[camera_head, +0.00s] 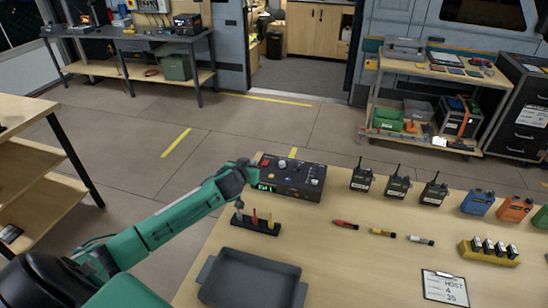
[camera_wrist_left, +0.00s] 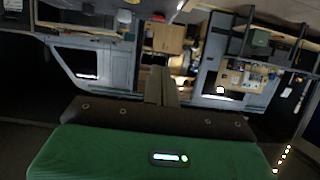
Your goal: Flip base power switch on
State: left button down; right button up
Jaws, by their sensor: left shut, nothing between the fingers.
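A black base unit (camera_head: 291,177) with knobs, a red part on its top and a lit green display stands at the far left edge of the wooden table in the head view. The power switch is too small to single out with certainty. My left gripper (camera_head: 246,164) is at the unit's left end, near its upper left corner; I cannot tell whether it touches. Its fingers are shut and empty. They also show in the left wrist view (camera_wrist_left: 162,86), pointing away toward the room, where I cannot make out the unit. My right gripper is not in view.
Several radios (camera_head: 397,187) stand right of the unit.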

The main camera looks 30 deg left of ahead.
pick_arm(q)
jog(key=p, duration=0.2)
send_over(263, 170)
notch_tip(263, 170, down, 2)
jog(key=shift+a+f, duration=0.1)
jog(key=shift+f, duration=0.05)
notch_tip(263, 170, down, 3)
jog(key=shift+f, duration=0.1)
jog(key=shift+s+f, duration=0.1)
jog(key=shift+f, duration=0.45)
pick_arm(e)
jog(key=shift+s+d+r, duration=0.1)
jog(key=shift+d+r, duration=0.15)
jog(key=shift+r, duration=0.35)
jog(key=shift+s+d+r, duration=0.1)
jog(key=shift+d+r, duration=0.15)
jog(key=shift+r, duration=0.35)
